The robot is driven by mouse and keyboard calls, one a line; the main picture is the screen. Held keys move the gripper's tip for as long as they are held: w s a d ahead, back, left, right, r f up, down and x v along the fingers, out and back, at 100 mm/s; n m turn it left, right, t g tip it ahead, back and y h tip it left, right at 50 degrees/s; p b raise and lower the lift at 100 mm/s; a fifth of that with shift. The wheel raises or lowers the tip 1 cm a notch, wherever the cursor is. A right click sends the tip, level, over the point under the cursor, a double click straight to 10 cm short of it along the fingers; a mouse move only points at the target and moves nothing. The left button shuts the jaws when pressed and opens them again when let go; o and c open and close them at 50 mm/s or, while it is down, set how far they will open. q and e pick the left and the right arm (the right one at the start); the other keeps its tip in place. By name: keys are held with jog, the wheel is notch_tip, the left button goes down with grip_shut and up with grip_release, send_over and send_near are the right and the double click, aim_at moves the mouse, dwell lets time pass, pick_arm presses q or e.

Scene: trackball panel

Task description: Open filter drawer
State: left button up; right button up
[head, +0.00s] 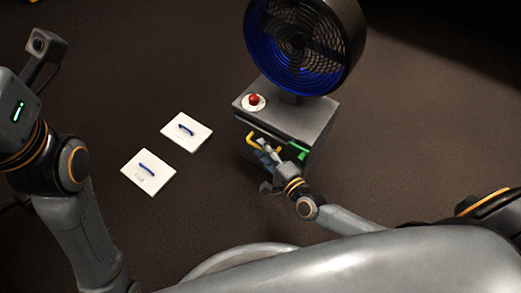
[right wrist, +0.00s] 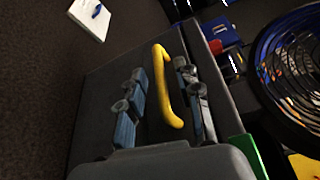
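A grey cabinet (head: 297,118) stands on the floor and carries the fan. A yellow bar handle (right wrist: 168,86) is on its front; it also shows in the head view (head: 252,140). A green part (head: 299,149) is on the front to the right of it. Which of these belongs to the filter drawer I cannot tell. My right gripper (right wrist: 162,97) is open, with its fingers on either side of the yellow handle and a gap visible on the left side. Contact on the right side is unclear. The drawer outline is mostly hidden by my right gripper.
A large fan (head: 303,45) with a blue inside rises from the cabinet top, beside a red button (head: 254,99). Two white panels with blue bars, one nearer (head: 148,172) and one farther (head: 187,132), lie to the left. The floor around is mostly clear.

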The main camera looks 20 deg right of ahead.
jog(key=shift+x, duration=0.8)
grip_shut()
